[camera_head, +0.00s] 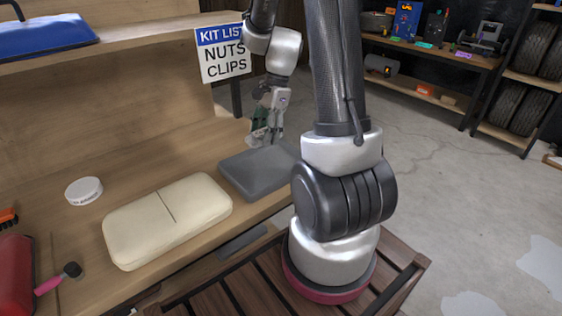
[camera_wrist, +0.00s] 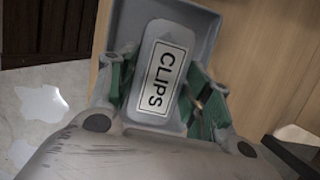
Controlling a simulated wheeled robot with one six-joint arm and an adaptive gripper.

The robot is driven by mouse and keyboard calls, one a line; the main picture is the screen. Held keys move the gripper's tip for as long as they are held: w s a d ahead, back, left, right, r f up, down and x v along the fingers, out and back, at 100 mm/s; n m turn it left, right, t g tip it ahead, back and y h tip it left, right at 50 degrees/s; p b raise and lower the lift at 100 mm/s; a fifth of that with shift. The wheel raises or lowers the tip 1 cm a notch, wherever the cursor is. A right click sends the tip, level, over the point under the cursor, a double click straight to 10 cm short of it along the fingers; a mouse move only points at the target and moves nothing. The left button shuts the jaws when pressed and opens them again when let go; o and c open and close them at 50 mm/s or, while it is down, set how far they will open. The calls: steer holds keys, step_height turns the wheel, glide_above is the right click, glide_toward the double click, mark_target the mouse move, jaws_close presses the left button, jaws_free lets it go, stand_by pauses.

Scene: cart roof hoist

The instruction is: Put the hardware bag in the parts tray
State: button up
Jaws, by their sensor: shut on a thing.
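My gripper (camera_head: 264,140) is over the grey parts tray (camera_head: 243,181), near its back edge. In the wrist view my gripper (camera_wrist: 161,88) has its green fingers shut on a pale hardware bag (camera_wrist: 163,31) with a white label reading CLIPS. The raised rim of the tray (camera_wrist: 205,24) shows around and behind the bag. The bag lies within the tray's outline there; I cannot tell whether it touches the tray floor.
A cream case (camera_head: 168,218) lies left of the tray on the wooden bench, with a white round tin (camera_head: 84,191) behind it. A kit list sign (camera_head: 222,53) reading NUTS, CLIPS hangs above. A blue case (camera_head: 40,36) sits on the upper shelf. Concrete floor is open at right.

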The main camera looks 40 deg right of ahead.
glide_above(264, 170)
steer(key=d, duration=0.1)
step_height(264, 170, down, 5)
steer(key=shift+d+f, duration=0.15)
steer(key=shift+f, duration=2.35)
steer(key=shift+f, duration=0.15)
steer(key=o, duration=1.1)
steer(key=shift+c, duration=0.2)
